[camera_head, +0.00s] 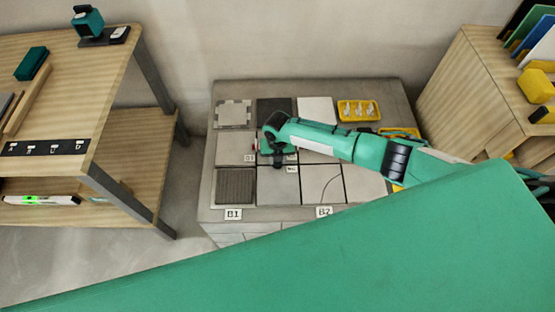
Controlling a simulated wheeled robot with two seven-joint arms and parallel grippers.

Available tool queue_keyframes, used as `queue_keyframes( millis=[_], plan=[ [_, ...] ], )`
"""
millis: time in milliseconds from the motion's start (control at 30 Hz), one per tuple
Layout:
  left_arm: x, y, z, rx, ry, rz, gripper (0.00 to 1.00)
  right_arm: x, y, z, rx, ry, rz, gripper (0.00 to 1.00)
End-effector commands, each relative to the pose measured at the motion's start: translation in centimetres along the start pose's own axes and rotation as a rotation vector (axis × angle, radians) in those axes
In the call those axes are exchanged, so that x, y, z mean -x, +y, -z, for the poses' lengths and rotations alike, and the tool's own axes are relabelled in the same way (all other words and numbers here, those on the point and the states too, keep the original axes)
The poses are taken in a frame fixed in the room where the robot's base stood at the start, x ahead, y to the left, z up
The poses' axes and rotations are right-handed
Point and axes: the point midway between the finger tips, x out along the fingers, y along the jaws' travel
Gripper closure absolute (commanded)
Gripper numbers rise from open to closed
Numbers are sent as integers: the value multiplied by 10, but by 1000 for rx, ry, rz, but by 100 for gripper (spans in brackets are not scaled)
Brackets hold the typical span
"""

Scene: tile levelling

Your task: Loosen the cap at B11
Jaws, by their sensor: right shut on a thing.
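Grey and dark tiles lie in rows on a low grey platform (395,92). Its front edge carries the labels B1 (233,214) and B2 (324,211). My right gripper (277,156) reaches down to the tiles around the junction in the left middle of the layout. It is shut on a small cap there, which the gripper and wrist largely hide. Small tags lie beside it, too small to read for certain. My left gripper is not in view.
A yellow tray (358,111) with small pale parts sits at the platform's back right; another yellow container is partly behind my right arm. A wooden workbench (100,60) stands left, a wooden cabinet (462,85) right. My green body part covers the lower foreground.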

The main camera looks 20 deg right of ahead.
Motion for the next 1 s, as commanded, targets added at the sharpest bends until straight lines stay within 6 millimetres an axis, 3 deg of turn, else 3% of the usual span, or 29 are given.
queue_keyframes(
  millis=[533, 1000],
  plan=[
    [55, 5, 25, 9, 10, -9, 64, -1, 1, 0, 451, -1, -1, 95],
    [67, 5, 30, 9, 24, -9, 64, 0, 1, 0, 594, -1, -1, 95]
  ],
)
